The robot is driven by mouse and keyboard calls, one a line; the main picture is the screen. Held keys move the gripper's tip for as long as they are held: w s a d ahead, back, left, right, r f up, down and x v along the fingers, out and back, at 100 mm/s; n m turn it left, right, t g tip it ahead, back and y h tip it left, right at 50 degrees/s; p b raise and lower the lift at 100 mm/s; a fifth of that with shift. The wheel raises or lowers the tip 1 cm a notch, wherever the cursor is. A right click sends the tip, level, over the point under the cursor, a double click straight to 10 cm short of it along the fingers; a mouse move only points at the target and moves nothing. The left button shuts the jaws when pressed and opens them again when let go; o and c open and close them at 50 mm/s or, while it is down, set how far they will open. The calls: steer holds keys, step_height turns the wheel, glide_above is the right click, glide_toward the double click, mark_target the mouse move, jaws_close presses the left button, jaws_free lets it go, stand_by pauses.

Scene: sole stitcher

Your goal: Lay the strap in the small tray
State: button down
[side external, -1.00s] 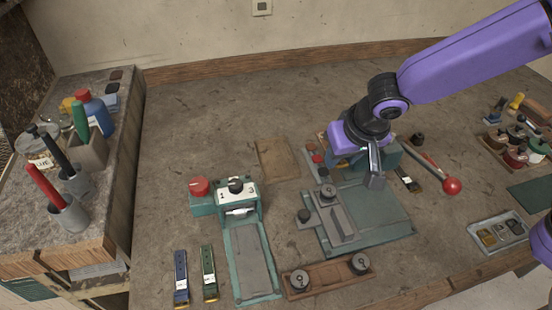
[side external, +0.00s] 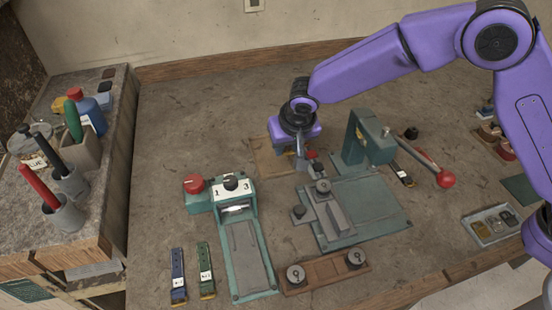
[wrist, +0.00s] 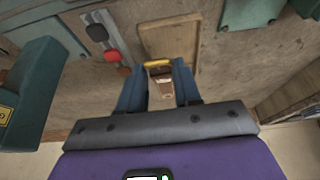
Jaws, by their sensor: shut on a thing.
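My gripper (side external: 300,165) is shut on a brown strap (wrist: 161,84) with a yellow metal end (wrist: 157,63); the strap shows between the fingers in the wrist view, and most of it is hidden. A small, flat brown tray (side external: 270,152) lies on the bench; it also shows in the wrist view (wrist: 182,38). My gripper is at the tray's right side in the side view. I cannot tell whether the strap touches the tray or hangs above it.
A green press (side external: 376,145) with a red-knobbed lever (side external: 445,179) stands right of my gripper. A green stitching base (side external: 370,210) lies in front. Blue (side external: 179,275) and green (side external: 205,270) straps lie front left. A grey tray (side external: 470,228) holds small parts.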

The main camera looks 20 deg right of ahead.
mark_target(274, 165)
steer(key=w+f, duration=0.1)
steer(key=a+f, duration=0.1)
steer(key=w+a+f, duration=0.1)
steer(key=f, duration=0.1)
steer(key=shift+w, duration=0.35)
steer(key=shift+f, duration=1.5)
steer(key=shift+f, duration=0.1)
steer(key=c, duration=0.8)
jaws_free()
steer(key=v, duration=1.2)
